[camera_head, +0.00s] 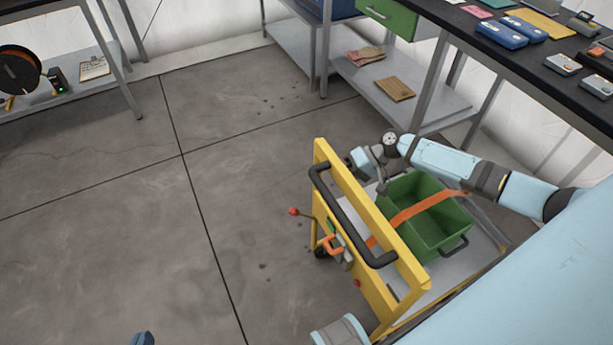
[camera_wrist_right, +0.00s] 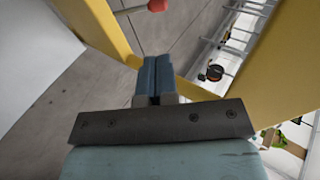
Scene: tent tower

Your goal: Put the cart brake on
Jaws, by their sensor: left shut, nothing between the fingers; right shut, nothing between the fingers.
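The cart (camera_head: 397,256) has a yellow end frame and a black push handle (camera_head: 345,215). A lever with a red knob (camera_head: 293,211) sticks out to the left of the frame; a small green mark shows near its base. My right arm reaches over the cart from the right, its hand behind the yellow frame. The right gripper (camera_wrist_right: 157,62) is shut and empty in the right wrist view, between yellow frame parts. A red knob-like end (camera_wrist_right: 135,5) shows beyond its tips, apparently apart. My left gripper (camera_head: 142,338) just shows at the bottom edge, shut, far from the lever.
A green crate (camera_head: 432,240) sits on the cart under an orange strap (camera_head: 415,210). An orange clip (camera_head: 328,243) hangs on the frame. A dark-topped workbench (camera_head: 530,70) stands at the back right, a shelf (camera_head: 90,80) at the left. The floor left of the cart is clear.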

